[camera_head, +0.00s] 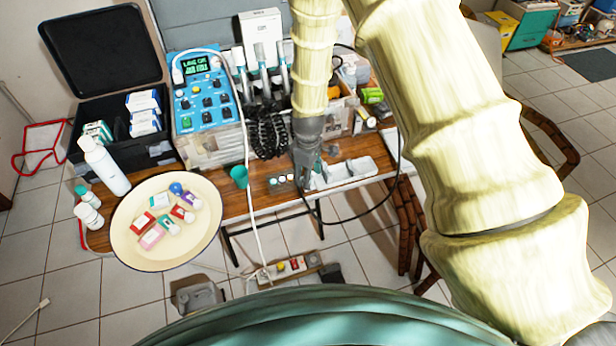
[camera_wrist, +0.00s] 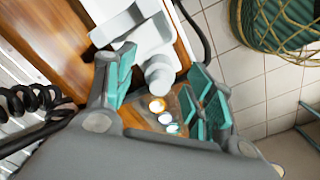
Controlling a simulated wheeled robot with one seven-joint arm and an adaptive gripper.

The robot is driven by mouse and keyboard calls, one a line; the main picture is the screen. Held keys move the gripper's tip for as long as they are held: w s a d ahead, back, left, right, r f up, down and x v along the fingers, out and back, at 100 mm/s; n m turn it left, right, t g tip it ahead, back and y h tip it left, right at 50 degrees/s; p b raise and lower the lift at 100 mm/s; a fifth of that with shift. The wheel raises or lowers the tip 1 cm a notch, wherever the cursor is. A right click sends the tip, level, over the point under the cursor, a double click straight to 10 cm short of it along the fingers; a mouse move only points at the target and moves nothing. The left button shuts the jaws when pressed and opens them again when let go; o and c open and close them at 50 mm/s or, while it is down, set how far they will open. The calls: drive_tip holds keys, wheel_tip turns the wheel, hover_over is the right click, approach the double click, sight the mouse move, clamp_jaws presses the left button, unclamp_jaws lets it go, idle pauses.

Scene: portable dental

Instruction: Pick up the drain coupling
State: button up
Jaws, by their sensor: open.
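My gripper (camera_head: 305,176) points down over the front edge of the wooden table. In the wrist view my gripper (camera_wrist: 162,88) has its teal-padded fingers spread apart. A short pale grey rounded piece (camera_wrist: 158,73), probably the drain coupling, shows between the fingers, near the corner of a white tray. The fingers do not appear to close on it. In the head view my gripper hides most of this spot, so I cannot make the piece out there. Several small round vials or caps (camera_wrist: 165,118) sit close by, also between the fingers.
A white compartment tray (camera_head: 346,172) lies right of my gripper. A green cup (camera_head: 239,177) stands left of it. A blue control unit (camera_head: 203,92), a black coiled cord (camera_head: 268,132) and a loose black cable crowd the area. A round cream tray (camera_head: 135,240) holds small boxes.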

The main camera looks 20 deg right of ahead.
drive_tip(key=c, duration=1)
drive_tip(key=shift+r, duration=0.1)
drive_tip(key=shift+c, duration=0.2)
